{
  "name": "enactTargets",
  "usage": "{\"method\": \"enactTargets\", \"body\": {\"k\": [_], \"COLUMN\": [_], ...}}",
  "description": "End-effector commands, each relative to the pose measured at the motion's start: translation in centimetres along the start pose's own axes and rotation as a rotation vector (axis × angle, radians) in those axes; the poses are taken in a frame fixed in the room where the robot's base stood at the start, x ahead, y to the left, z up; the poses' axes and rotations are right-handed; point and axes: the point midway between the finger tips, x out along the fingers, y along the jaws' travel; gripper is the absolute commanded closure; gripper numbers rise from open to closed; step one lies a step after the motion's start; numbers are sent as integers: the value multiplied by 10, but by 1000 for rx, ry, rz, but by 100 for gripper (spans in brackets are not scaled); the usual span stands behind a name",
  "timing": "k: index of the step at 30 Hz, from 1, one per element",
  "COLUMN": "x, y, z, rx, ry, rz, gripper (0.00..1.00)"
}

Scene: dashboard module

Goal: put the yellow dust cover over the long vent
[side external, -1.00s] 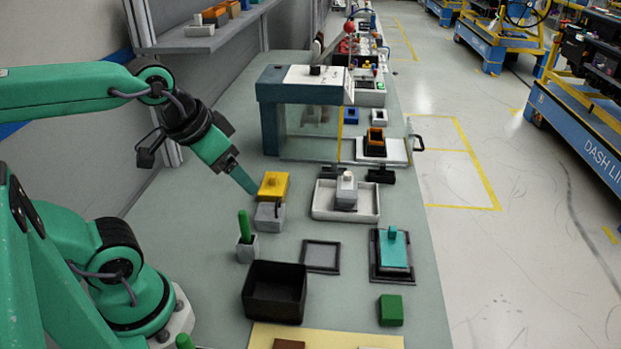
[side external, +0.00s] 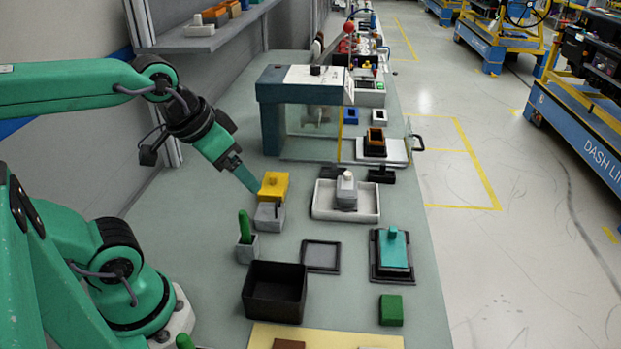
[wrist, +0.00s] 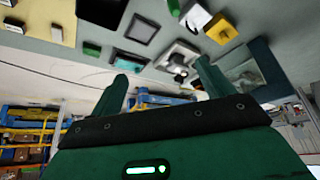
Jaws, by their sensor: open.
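The yellow dust cover (side external: 273,186) is a small yellow block with a raised top, at the middle of the bench in the side view, just behind a grey block (side external: 269,216). It also shows at the upper right of the wrist view (wrist: 223,30). My gripper (side external: 256,190) is open and empty, with its fingertips close to the left side of the cover in the side view; I cannot tell if they touch. Its two spread fingers show in the wrist view (wrist: 162,70) with nothing between them. I cannot tell for sure which part is the long vent.
A white tray (side external: 318,209) holding a grey and white part stands right of the cover. A black bin (side external: 275,291), a green peg (side external: 243,227) in a holder, a flat dark frame (side external: 321,256) and a teal part (side external: 394,250) stand nearer. A large machine (side external: 285,88) stands behind.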

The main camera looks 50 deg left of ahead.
Motion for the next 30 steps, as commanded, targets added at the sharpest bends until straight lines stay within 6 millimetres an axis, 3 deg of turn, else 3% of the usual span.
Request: {"method": "enactTargets", "body": {"k": [14,30], "x": [29,102], "y": [-30,-92], "z": [-50,-101], "rx": [-173,-421], "ry": [-116,-267], "rz": [-49,-112], "gripper": [20,20]}}
